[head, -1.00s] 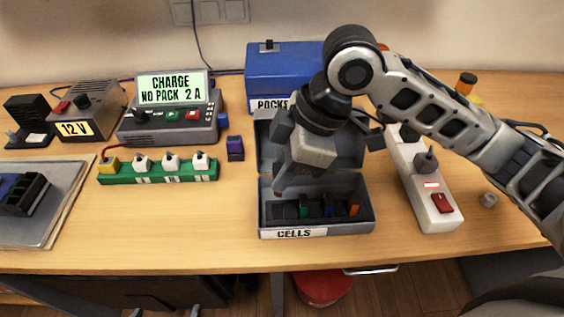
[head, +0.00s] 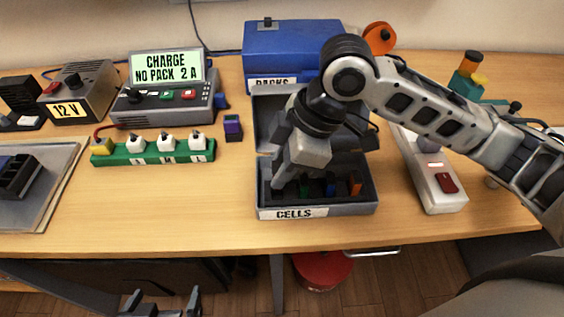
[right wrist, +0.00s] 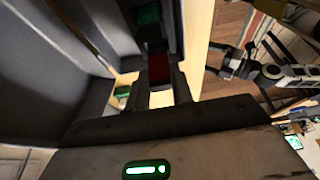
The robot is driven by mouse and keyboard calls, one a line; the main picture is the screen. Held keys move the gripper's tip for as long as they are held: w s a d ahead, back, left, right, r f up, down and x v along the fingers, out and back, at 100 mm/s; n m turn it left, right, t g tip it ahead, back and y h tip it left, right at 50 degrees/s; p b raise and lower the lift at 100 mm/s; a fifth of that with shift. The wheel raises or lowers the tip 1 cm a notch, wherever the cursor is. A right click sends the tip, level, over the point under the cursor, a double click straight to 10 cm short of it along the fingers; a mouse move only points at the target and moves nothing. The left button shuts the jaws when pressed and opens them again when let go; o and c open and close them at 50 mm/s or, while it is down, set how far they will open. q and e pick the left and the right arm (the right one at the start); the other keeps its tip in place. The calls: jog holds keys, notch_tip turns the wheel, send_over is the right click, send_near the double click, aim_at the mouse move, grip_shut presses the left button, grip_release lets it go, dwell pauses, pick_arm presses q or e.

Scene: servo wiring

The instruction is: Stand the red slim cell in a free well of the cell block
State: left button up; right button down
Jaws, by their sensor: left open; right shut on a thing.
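My right gripper (head: 287,182) reaches down into the left part of the open grey CELLS case (head: 345,209). It is shut on the red slim cell (right wrist: 158,68), which shows as a dark red piece between the fingers in the right wrist view; in the head view the fingers hide it. Green, blue and orange cells (head: 354,187) stand in the case to the right of the fingers. A black slotted block (head: 18,178), possibly the cell block, lies at the far left; whether its wells are free is unclear. My left gripper (head: 163,302) is open and empty, below the table's front edge.
A grey mat (head: 48,205) lies under the black block. The green strip (head: 150,156), the charger (head: 165,105) and a small purple block (head: 233,127) stand between. A white power strip (head: 440,200) is right of the case. The front-left tabletop is clear.

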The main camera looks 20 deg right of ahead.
jog(key=shift+r, duration=0.1)
dwell(0.3)
jog(key=shift+p, duration=0.6)
dwell(0.4)
jog(key=shift+p, duration=0.55)
dwell(0.5)
jog(key=shift+f, duration=1.7)
jog(key=c, duration=1.1)
grip_release()
jog(key=shift+c, duration=0.2)
